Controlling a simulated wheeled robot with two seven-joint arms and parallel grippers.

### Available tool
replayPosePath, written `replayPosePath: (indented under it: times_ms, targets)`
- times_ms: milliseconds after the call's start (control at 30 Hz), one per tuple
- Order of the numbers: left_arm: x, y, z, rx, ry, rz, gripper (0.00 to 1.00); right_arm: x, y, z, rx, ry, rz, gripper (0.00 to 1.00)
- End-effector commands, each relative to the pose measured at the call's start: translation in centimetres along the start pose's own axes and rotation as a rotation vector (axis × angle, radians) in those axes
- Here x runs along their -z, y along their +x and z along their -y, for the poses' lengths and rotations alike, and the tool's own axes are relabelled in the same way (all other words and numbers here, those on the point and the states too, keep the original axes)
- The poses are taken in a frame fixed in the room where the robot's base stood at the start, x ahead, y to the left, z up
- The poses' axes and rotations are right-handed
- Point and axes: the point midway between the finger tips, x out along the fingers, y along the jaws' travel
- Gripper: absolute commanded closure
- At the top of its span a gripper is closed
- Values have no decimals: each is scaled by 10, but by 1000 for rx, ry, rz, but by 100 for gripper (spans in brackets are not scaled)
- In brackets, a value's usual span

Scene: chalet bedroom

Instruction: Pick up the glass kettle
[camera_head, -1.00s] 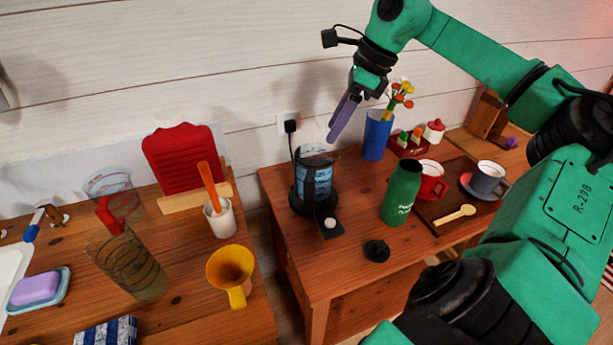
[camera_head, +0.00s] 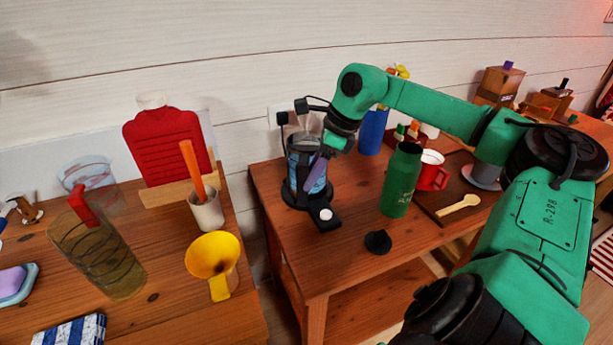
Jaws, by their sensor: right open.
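The glass kettle (camera_head: 296,163) stands upright on its black base (camera_head: 325,217) near the left end of the right-hand wooden table. It has a clear body with a bluish tint and dark lower and handle parts. My right gripper (camera_head: 313,180) reaches down from the upper right, with its purple fingers over the kettle's right side in the picture. The gripper is open. It covers part of the kettle, and I cannot tell whether the fingers touch it. My left gripper is not in view.
A green bottle (camera_head: 401,180) stands right of the kettle, with a black lid (camera_head: 378,242) in front. A red mug (camera_head: 431,172) and wooden spoon (camera_head: 458,205) lie further right. A yellow funnel (camera_head: 212,256) and white cup (camera_head: 207,212) are on the left table. A gap separates the tables.

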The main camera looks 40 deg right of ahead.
Motion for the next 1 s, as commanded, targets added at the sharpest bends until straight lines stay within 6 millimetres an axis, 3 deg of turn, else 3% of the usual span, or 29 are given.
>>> replayPosePath:
  times_ms: [333,600,733,767,1000]
  targets:
    - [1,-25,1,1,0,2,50,-2,49,-3,-4,-2,6,46]
    - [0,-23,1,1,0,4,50,0,57,-2,1,-1,1,46]
    - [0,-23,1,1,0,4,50,0,57,-2,1,-1,1,96]
    - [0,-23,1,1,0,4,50,0,57,-2,1,-1,1,100]
    - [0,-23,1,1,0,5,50,0,57,-3,1,-1,0,100]
